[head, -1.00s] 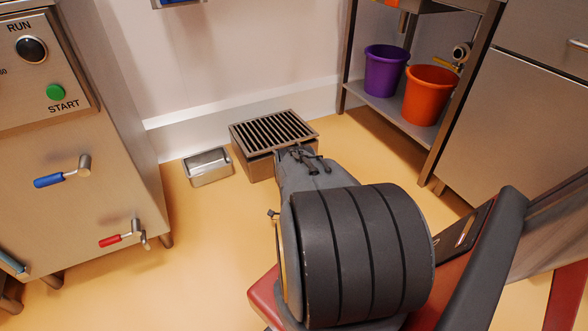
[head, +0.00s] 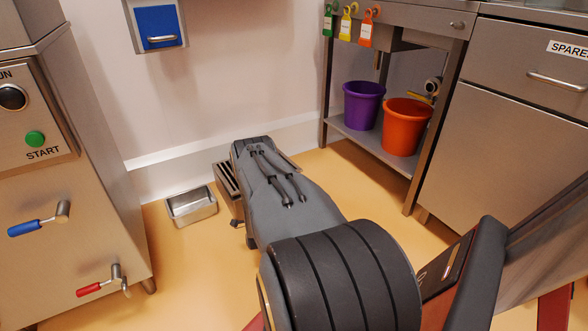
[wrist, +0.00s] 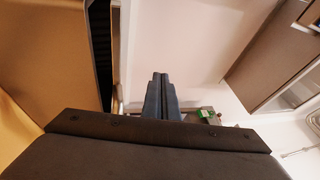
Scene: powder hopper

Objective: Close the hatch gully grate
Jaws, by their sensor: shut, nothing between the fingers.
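The gully grate (head: 228,181) is a dark slatted panel on a low metal box by the back wall, mostly hidden behind my arm in the head view. Whether it lies flat or is raised cannot be told now. In the wrist view a dark slatted strip (wrist: 103,45), likely the grate, runs along the upper left, to the left of my fingers. My gripper (wrist: 160,78) is shut and empty, its fingertips together in the wrist view. It is hidden by the arm in the head view. I cannot tell whether it touches the grate.
A small steel tray (head: 192,206) sits on the floor left of the grate. A steel machine (head: 70,190) with blue and red handles stands left. A rack holds a purple bucket (head: 363,105) and an orange bucket (head: 406,126) at right. Floor in front is clear.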

